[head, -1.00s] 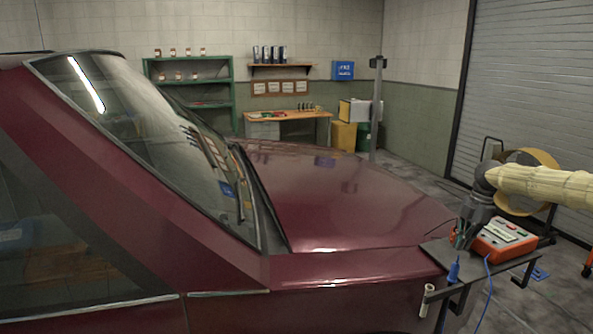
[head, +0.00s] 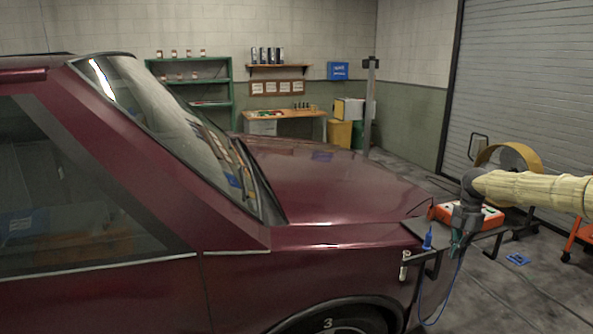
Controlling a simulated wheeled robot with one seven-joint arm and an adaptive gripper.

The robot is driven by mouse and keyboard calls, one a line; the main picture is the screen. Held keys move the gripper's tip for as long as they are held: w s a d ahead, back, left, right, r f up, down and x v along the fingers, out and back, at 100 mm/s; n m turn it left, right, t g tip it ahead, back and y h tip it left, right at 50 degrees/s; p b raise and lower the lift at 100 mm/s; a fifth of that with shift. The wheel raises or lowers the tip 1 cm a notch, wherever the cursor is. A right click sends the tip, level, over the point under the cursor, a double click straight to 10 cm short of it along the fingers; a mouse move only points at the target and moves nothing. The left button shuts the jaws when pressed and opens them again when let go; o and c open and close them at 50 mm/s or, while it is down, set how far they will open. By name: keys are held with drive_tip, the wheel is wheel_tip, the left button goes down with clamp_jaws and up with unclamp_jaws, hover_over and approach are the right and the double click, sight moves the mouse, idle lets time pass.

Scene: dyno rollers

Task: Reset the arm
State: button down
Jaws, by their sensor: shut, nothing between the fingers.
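My arm, in a pale yellow sleeve, reaches in from the right edge of the head view. My gripper (head: 457,248) is dark grey, points down and is shut, with nothing seen in it. It is over the small dark shelf (head: 436,236) beside the front of the dark red car. An orange-red device box (head: 487,217) is on the shelf, partly hidden behind my gripper. A blue cable hangs below the shelf.
The dark red car (head: 330,192) fills the left and middle. A large yellow-rimmed wheel-like unit (head: 489,153) stands behind my arm. An orange cart (head: 578,238) is at the right edge. A blue item (head: 517,259) lies on the open grey floor.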

drive_tip(key=s+a+f+n+h, duration=0.2)
drive_tip(key=a+f+n+h, duration=0.3)
drive_tip(key=f, duration=0.4)
drive_tip(key=s+a+f+n+h, duration=0.2)
drive_tip(key=s+a+f+n, duration=0.1)
drive_tip(key=f+n, duration=0.45)
drive_tip(key=s+a+f+n+t, duration=0.6)
drive_tip(key=s+a+f+n, duration=0.6)
drive_tip(key=f+n, duration=0.4)
drive_tip(key=s+a+f+n+g+y, duration=0.1)
drive_tip(key=s+a+f+n+y, duration=0.15)
drive_tip(key=s+n, duration=0.5)
drive_tip(key=s+a+f+n+y, duration=0.1)
drive_tip(key=s+a+f+n, duration=0.25)
drive_tip(key=s, duration=0.75)
drive_tip(key=s+a+r+n+g+y, duration=0.1)
drive_tip(key=s+n, duration=0.3)
drive_tip(key=s, duration=0.6)
drive_tip(key=s+a+r+n+g+y, duration=0.1)
drive_tip(key=s+n+g, duration=0.2)
drive_tip(key=s, duration=0.7)
drive_tip(key=shift+s+r+n, duration=0.3)
drive_tip(key=shift+n, duration=0.85)
